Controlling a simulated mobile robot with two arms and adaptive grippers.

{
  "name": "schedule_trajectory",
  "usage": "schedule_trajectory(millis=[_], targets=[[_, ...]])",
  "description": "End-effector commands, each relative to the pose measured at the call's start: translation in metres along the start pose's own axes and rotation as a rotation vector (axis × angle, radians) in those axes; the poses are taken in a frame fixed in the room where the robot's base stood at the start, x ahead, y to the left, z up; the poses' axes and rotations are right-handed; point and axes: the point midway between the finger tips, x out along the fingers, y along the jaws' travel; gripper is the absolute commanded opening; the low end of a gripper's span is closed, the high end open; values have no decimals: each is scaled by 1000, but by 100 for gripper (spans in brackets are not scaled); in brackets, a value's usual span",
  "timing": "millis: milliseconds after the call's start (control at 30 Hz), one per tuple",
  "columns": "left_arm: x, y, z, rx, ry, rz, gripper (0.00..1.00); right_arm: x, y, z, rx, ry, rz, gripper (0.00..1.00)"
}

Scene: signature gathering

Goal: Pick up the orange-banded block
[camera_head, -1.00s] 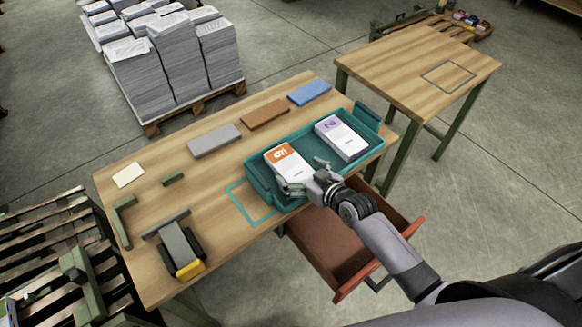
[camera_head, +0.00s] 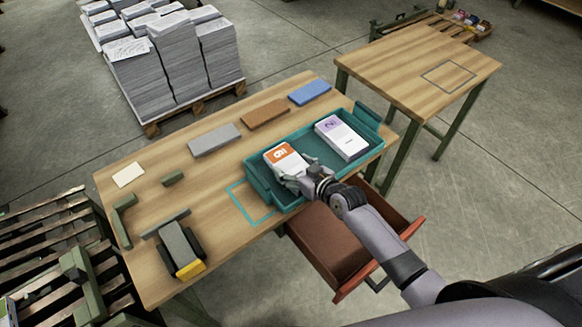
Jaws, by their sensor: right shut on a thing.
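The orange-banded block (camera_head: 284,157) is white with an orange band at its far end. It is in the left part of the teal tray (camera_head: 257,183) on the wooden table. My right gripper (camera_head: 300,181) is shut on the block's near end, and its fingers hide part of that end. I cannot tell whether the block is clear of the tray floor. A white block with a purple band (camera_head: 341,138) lies in the right part of the tray. My left gripper is not in view.
Grey (camera_head: 214,139), brown (camera_head: 265,114) and blue (camera_head: 309,92) slabs lie behind the tray. A teal outline (camera_head: 237,205) marks bare table left of the tray. An open red drawer (camera_head: 335,248) juts out below the front edge. A second table (camera_head: 415,70) stands at right.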

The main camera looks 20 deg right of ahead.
Motion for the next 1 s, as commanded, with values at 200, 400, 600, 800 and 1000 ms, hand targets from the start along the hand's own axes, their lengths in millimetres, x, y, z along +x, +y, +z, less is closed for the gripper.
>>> schedule_trajectory(millis=[200,400,600,800,1000], targets=[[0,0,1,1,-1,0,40,0,0,2,-2,-4,0,47],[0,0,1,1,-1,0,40,0,0,2,-3,-5,0,34],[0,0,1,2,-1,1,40,0,0,1,-3,-3,1,34],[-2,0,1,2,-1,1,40,-4,0,-8,-3,-1,0,34],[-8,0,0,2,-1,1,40,-16,0,-41,-3,5,0,34]])
